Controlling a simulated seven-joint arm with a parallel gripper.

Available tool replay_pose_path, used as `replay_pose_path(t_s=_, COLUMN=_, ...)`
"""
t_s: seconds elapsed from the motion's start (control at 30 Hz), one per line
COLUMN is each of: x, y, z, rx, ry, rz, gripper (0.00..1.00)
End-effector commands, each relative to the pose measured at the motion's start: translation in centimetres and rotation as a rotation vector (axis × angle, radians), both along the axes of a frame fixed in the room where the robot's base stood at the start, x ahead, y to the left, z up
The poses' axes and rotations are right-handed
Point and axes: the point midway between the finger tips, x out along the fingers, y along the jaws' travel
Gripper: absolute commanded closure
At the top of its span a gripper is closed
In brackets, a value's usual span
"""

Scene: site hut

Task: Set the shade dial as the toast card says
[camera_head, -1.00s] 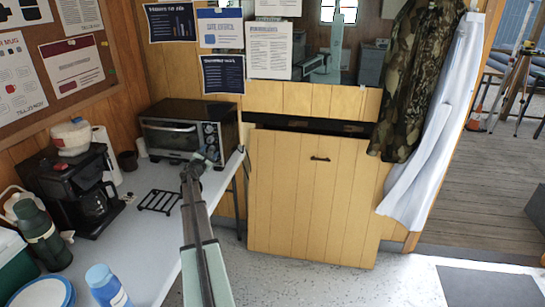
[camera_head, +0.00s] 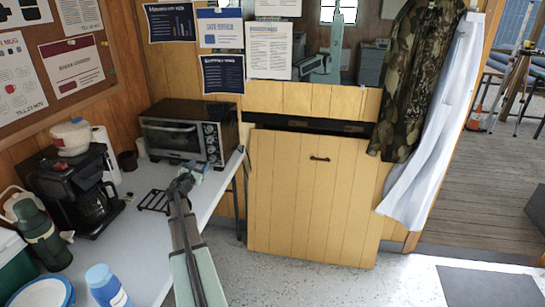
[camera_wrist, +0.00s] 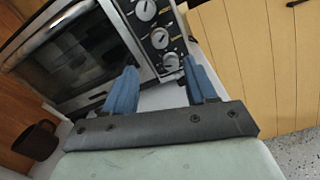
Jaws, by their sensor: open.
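The toaster oven (camera_head: 182,132) stands at the back of the white table, a column of round dials on the right of its front. In the wrist view the oven (camera_wrist: 75,55) shows tilted, with an upper dial (camera_wrist: 145,9), a middle dial (camera_wrist: 160,38) and a lower dial (camera_wrist: 171,62). Their markings are too small to read. My gripper (camera_head: 187,172) is in front of the oven; its two blue fingers (camera_wrist: 159,72) are apart and empty, short of the lower dial. Several papers hang on the wall, including a white sheet (camera_head: 269,51); I cannot tell which is the toast card.
A wire rack (camera_head: 153,201) lies on the table (camera_head: 205,200) near my arm. A coffee maker (camera_head: 65,185), a green flask (camera_head: 42,238) and a dark mug (camera_wrist: 36,140) stand at the left.

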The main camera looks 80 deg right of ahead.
Motion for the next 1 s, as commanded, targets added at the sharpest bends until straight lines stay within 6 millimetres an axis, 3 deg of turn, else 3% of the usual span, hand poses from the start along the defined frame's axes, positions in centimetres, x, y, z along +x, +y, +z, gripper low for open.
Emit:
replay_pose_path(t_s=0.17, x=-0.1, y=3.3, z=0.1, rx=0.0, ry=0.0, rz=0.001, gripper=0.44)
replay_pose_path(t_s=1.0, x=-12.3, y=-2.7, z=0.3, rx=0.163, ry=-0.665, rz=-0.17, gripper=0.44)
